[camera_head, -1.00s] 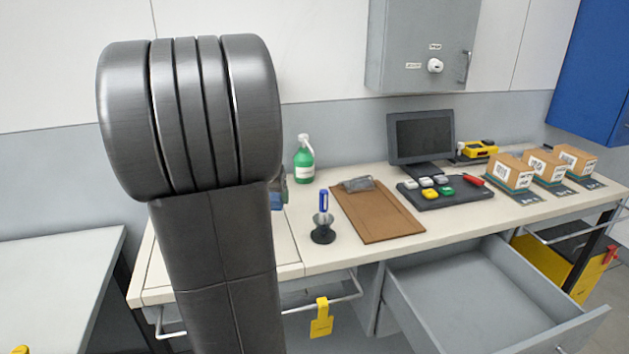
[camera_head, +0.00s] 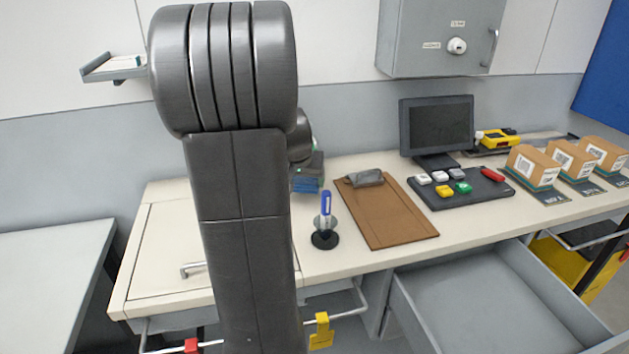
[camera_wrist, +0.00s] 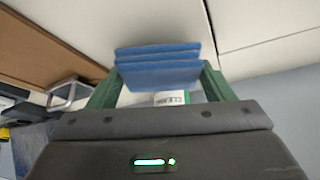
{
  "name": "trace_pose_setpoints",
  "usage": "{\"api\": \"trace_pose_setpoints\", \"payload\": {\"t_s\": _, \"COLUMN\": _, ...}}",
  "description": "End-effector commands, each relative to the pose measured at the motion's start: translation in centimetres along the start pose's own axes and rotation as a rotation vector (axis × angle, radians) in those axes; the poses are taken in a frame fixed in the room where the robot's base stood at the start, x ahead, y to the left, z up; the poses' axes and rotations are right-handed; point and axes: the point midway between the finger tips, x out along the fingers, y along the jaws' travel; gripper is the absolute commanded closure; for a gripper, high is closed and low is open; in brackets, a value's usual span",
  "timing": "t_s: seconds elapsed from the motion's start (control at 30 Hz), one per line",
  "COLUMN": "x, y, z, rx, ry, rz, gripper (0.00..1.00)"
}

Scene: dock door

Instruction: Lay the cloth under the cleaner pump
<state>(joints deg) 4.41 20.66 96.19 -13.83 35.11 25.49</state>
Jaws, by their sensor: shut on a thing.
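The cloth is a folded blue stack. It shows in the wrist view (camera_wrist: 158,70) between the green fingers of my gripper (camera_wrist: 160,88), which is shut on it. In the head view the cloth (camera_head: 307,185) appears just right of my arm, above the back of the bench. The cleaner pump is almost wholly hidden behind my arm and gripper in the head view. A white label with a green edge (camera_wrist: 171,98) shows past the cloth in the wrist view and seems to be on the pump bottle. I cannot tell whether the cloth touches the bench.
A pen in a black stand (camera_head: 325,236) and a brown clipboard (camera_head: 392,220) lie right of the cloth. Beyond are a monitor (camera_head: 436,126), a button panel (camera_head: 462,192) and boxes (camera_head: 532,164). A drawer (camera_head: 480,285) stands open below. The bench's left part looks clear.

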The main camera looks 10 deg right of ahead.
Motion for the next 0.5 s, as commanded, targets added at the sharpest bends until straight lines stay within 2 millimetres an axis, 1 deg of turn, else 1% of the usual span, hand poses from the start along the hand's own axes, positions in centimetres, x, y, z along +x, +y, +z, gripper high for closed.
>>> {"api": "trace_pose_setpoints", "payload": {"t_s": 0.23, "x": 1.2, "y": 1.4, "z": -0.6, "rx": 0.001, "ry": 0.000, "rz": 0.001, "gripper": 0.51}}
{"api": "trace_pose_setpoints", "payload": {"t_s": 0.4, "x": 3.1, "y": 2.6, "z": -0.6, "rx": 0.001, "ry": -0.002, "rz": 0.001, "gripper": 0.51}}
{"api": "trace_pose_setpoints", "payload": {"t_s": 0.5, "x": 3.3, "y": 2.8, "z": -0.7, "rx": 0.000, "ry": 0.001, "rz": -0.001, "gripper": 0.51}}
